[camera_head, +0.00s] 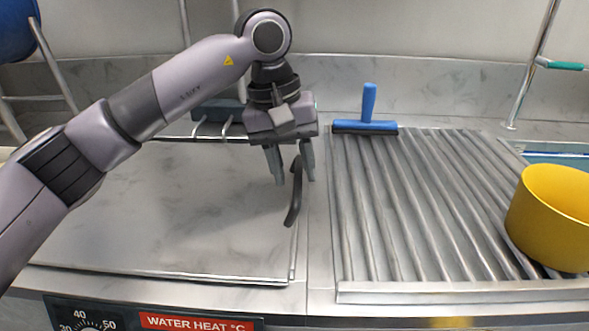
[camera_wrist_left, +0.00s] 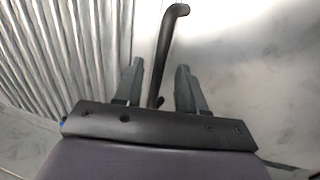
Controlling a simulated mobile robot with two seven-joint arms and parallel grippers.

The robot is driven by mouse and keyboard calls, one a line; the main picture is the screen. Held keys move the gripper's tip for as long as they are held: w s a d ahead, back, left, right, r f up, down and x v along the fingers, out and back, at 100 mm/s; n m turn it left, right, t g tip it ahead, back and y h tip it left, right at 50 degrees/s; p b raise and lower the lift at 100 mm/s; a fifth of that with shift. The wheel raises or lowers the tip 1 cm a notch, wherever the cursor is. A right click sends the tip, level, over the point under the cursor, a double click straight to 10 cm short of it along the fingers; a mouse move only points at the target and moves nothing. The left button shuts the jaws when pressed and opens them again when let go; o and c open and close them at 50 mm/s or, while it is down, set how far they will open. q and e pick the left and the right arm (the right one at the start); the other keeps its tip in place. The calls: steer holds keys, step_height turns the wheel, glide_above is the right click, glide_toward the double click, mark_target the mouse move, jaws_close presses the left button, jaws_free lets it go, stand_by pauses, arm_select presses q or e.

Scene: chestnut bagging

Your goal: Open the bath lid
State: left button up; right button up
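The bath lid (camera_head: 190,215) is a flat steel sheet lying level at the left of the counter in the head view. Its dark curved handle (camera_head: 294,200) stands at the lid's right edge. My left gripper (camera_head: 294,180) is open above the handle's far part, with one finger on each side of it. In the left wrist view the handle (camera_wrist_left: 168,50) runs between the two fingers of my left gripper (camera_wrist_left: 160,80), with gaps showing beside it. Whether a finger touches the handle I cannot tell. My right gripper is not in view.
A ribbed steel drainboard (camera_head: 400,210) lies right of the lid, with a blue squeegee (camera_head: 366,122) at its back and a yellow pot (camera_head: 553,220) at its right. A dial panel labelled "WATER HEAT" (camera_head: 190,322) is on the front face. A wall stands behind.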

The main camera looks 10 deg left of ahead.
arm_select(q)
steer(key=shift+f, duration=0.25)
steer(key=c, duration=0.6)
jaws_close()
steer(key=shift+r, duration=0.1)
steer(key=s+a+r+h+p, duration=0.1)
steer(key=a+r+h+p, duration=0.2)
steer(key=r, duration=0.9)
steer(key=s+a+r+t+h+p, duration=0.1)
steer(key=a+r+h+p, duration=0.3)
steer(key=a+r, duration=0.4)
steer(key=shift+s+a+r+p, duration=0.2)
steer(key=shift+r+p, duration=0.3)
steer(key=shift+r, duration=1.4)
